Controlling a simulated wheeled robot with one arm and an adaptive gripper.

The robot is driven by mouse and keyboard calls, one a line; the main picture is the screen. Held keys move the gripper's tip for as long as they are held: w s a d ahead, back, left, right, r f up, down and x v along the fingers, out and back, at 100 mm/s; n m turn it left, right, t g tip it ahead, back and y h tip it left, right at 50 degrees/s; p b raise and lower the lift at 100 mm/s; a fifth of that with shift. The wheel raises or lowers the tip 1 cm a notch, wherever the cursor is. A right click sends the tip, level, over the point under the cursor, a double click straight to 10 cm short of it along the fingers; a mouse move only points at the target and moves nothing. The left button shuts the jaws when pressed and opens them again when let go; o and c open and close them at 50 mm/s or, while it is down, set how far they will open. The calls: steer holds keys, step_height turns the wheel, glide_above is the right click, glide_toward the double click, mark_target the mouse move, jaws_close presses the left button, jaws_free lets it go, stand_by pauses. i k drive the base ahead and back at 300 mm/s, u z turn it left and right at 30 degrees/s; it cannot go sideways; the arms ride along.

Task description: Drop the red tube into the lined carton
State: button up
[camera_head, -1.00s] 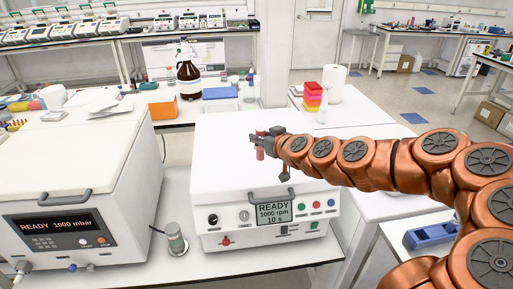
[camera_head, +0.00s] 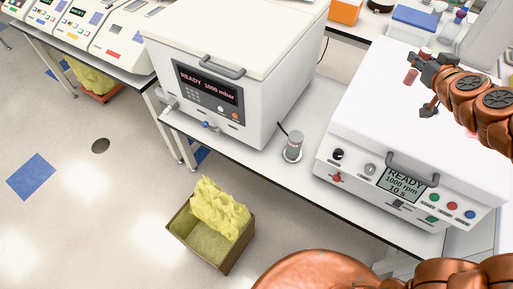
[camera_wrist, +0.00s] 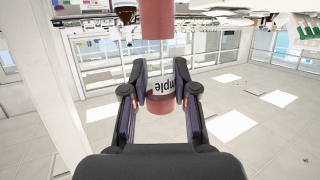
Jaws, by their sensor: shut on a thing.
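The red tube (camera_head: 411,76) is held in my gripper (camera_head: 421,64), above the white lid of the shaker at the right of the head view. In the wrist view, the tube (camera_wrist: 162,106) stands between the two fingers and has a white label with partly readable black text. The fingers close on it from both sides. The lined carton (camera_head: 181,222) is a brown open box with a crumpled yellow liner, on the floor in front of the bench. It is far to the lower left of my gripper and the tube.
The white vacuum oven (camera_head: 210,85) and the shaker (camera_head: 365,150) stand on the bench (camera_head: 262,155), with a small grey cylinder (camera_head: 292,147) between them. Another yellow-lined container (camera_head: 92,80) is under the left bench. The floor around the carton is clear.

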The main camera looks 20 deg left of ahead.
mark_target(222, 222)
steer(key=u, duration=2.15)
